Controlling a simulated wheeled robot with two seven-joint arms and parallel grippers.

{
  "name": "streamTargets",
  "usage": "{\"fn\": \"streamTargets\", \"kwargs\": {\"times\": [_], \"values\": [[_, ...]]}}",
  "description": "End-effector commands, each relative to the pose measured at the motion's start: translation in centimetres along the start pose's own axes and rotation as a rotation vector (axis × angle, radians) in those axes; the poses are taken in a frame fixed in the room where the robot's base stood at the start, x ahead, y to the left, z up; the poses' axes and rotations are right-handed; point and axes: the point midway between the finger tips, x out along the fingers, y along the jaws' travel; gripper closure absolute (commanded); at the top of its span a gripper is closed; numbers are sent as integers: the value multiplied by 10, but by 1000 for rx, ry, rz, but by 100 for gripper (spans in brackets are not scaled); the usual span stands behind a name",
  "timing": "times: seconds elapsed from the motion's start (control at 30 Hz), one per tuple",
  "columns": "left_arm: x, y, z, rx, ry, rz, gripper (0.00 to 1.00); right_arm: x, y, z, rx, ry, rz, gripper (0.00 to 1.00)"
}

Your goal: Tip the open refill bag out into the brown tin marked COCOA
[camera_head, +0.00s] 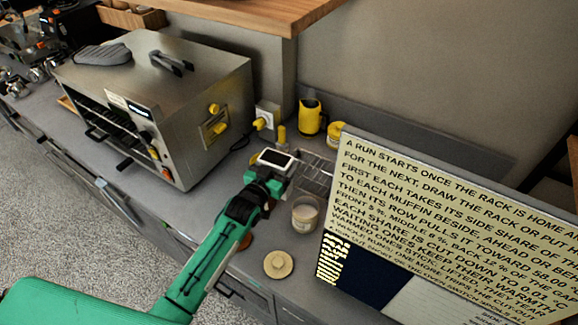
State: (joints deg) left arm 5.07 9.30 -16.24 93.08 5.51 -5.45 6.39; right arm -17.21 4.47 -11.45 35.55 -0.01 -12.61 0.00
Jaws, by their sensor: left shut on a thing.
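My left gripper (270,180) reaches in from the lower left over the counter. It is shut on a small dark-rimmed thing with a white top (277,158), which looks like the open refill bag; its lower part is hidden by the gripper. No COCOA marking can be read. A brown round edge (246,242) shows beside my forearm, mostly hidden, and I cannot tell whether it is the tin. A clear jar with pale contents (305,214) stands just right of the gripper. My right gripper is not in view.
A steel toaster oven (165,95) stands at the left. A beige round lid (278,264) lies near the counter's front. A wire rack (315,172), a yellow jug (311,117) and a yellow-labelled jar (336,135) are behind. A large text board (440,220) blocks the right.

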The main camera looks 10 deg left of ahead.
Motion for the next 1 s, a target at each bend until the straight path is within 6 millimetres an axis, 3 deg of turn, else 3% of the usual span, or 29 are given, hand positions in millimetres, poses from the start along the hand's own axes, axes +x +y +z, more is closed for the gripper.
{"fn": "streamTargets", "kwargs": {"times": [0.37,0.8,1.0], "values": [[1,2,-5,29,4,1,54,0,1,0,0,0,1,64],[1,25,-61,27,7,1,54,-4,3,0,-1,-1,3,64],[1,32,-78,27,5,1,54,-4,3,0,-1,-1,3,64]]}}
